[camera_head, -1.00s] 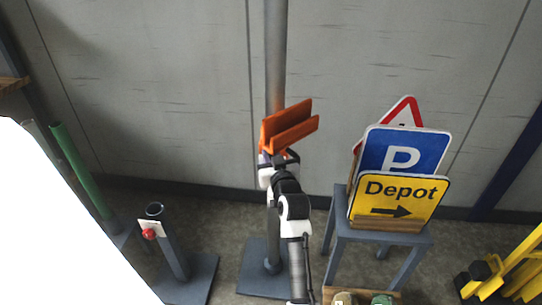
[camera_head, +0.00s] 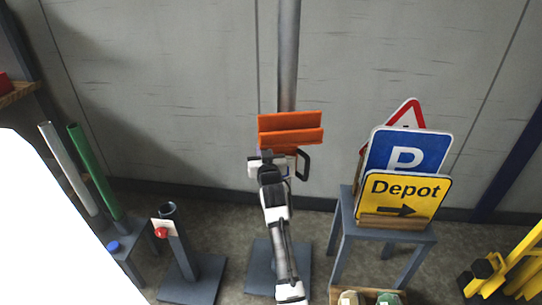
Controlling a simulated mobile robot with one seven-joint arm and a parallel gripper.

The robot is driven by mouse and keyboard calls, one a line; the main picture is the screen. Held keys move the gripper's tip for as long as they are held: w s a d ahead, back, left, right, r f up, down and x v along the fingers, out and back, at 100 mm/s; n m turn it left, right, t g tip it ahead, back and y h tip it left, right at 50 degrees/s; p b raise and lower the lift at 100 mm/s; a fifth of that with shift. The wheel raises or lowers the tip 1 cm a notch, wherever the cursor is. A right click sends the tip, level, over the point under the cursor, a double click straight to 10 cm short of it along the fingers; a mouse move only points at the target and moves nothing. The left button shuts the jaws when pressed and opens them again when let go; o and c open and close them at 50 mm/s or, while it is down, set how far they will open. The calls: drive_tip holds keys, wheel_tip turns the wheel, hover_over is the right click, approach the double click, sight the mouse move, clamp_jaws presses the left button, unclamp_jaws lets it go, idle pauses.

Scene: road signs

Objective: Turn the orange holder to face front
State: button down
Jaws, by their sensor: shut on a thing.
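The orange holder (camera_head: 291,121) is a slotted bracket on the grey pole (camera_head: 288,60) in the middle of the view. Its long face now lies nearly level across the picture, broadside to the camera. My gripper (camera_head: 280,154) is just below it, shut on the lower part of the holder. The exact contact is hidden behind my wrist. A dark curved handle (camera_head: 303,163) shows at the right of my wrist.
A grey stand (camera_head: 385,235) at the right bears a yellow Depot sign (camera_head: 404,193), a blue P sign (camera_head: 409,153) and a red-edged triangle sign (camera_head: 408,113). A short post (camera_head: 183,250) with a red knob stands at the left, beside green (camera_head: 95,170) and white tubes (camera_head: 68,165).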

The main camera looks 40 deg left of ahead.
drive_tip(key=shift+w+a+b, duration=0.15)
drive_tip(key=shift+a+b, duration=0.6)
drive_tip(key=shift+a, duration=0.95)
drive_tip(key=c, duration=1.3)
unclamp_jaws()
drive_tip(key=shift+c, duration=0.2)
drive_tip(key=b+v, duration=0.2)
drive_tip(key=v, duration=1.1)
drive_tip(key=shift+s+d, duration=0.25)
drive_tip(key=shift+s, duration=0.05)
drive_tip(key=shift+r, duration=0.1)
